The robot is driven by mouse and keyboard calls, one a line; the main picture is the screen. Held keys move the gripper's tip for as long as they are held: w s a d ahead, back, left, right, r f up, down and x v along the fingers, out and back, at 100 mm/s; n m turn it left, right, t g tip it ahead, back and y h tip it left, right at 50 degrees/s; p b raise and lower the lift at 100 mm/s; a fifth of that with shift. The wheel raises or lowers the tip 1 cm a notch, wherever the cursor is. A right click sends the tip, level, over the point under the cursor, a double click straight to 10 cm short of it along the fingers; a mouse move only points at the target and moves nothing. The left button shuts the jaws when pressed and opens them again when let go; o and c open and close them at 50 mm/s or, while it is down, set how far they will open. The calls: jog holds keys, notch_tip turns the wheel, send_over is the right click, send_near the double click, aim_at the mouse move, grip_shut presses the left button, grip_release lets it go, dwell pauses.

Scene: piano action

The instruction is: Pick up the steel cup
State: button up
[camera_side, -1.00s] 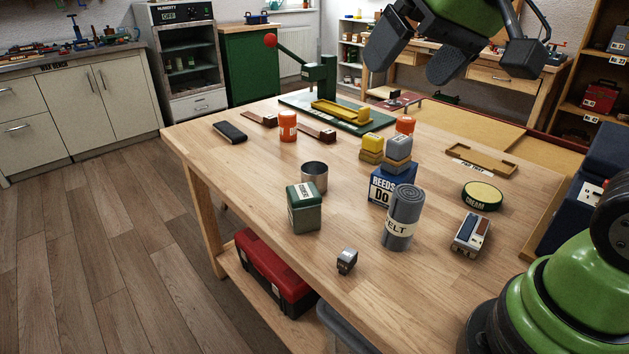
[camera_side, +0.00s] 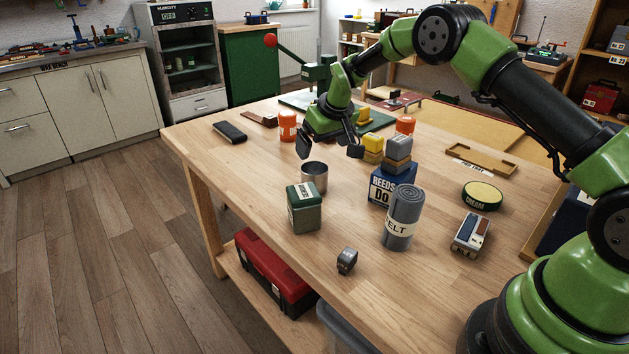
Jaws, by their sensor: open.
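The steel cup (camera_side: 315,179) stands upright on the wooden workbench, open at the top, just behind a green tin. My gripper (camera_side: 330,153) is lowered over the bench, a little above and behind the cup. Its dark fingers are spread wide, one up and left of the cup and one up and right of it. Nothing is between the fingers. The cup's lower front is partly hidden by the green tin.
The green tin (camera_side: 304,207) stands close in front of the cup. A blue reeds box (camera_side: 385,186) with blocks on top and a grey felt roll (camera_side: 402,219) stand to the right. An orange jar (camera_side: 288,127) is behind left. The bench's left front is clear.

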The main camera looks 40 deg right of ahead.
aim_at(315, 166)
jog(key=shift+x, duration=3.9)
jog(key=shift+s+a, duration=0.1)
